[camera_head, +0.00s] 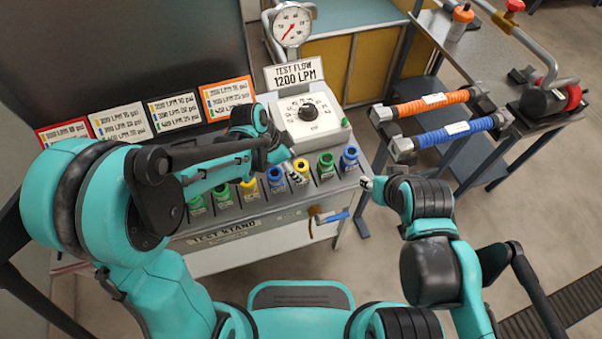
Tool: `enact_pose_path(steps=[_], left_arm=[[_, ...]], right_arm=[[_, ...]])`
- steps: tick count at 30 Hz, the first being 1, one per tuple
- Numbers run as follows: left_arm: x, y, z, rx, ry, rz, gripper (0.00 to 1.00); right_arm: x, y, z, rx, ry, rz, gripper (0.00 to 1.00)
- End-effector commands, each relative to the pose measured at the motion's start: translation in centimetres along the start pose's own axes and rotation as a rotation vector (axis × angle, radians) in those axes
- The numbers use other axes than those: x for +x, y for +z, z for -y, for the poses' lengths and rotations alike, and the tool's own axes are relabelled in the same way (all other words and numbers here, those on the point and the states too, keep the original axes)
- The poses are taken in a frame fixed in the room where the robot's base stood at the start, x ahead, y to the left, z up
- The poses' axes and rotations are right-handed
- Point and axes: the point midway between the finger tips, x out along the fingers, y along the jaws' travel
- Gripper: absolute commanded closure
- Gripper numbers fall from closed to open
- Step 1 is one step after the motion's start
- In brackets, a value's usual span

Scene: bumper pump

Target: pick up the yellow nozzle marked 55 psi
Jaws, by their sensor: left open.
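A row of coloured nozzles stands in slots along the front of the test stand (215,240). One yellow nozzle (301,166) is right of the middle, between a blue and a green one. Another yellow nozzle (249,190) is further left, beside a green one. Their psi markings are too small to read. My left gripper (291,170) is open, just left of the right-hand yellow nozzle and above the row. Whether it touches the nozzle I cannot tell. My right gripper (372,184) is off the stand's right end, and its fingers are largely hidden.
Blue nozzles (350,159) and green nozzles (326,166) stand close on either side. A dial box (309,117) under a "TEST FLOW 1200 LPM" sign (294,74) stands behind. Rating cards (175,110) line the back. Orange and blue hoses (446,135) are at right.

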Motion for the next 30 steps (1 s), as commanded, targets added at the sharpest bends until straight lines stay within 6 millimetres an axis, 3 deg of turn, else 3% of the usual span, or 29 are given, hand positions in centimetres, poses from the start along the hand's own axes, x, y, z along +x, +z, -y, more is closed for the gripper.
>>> enact_pose_path(steps=[10,18,19,26,30], left_arm=[[4.8,0.1,-0.3,-0.001,-0.002,0.000,0.36],[5.3,0.0,-0.4,-0.003,-0.002,0.000,0.36],[5.3,0.0,-0.4,-0.003,-0.002,0.000,0.39],[5.2,0.0,-0.3,-0.003,-0.002,0.000,0.98],[5.2,0.0,-0.4,-0.003,-0.002,0.000,0.98]], right_arm=[[2.3,1.6,0.0,0.000,0.000,0.000,0.60],[2.3,1.6,0.0,0.000,0.000,0.000,0.60],[2.3,1.6,0.0,0.000,0.000,0.000,0.60],[2.3,1.6,0.0,0.000,0.000,0.000,0.60],[2.3,1.6,0.0,0.000,0.000,0.000,0.60]])
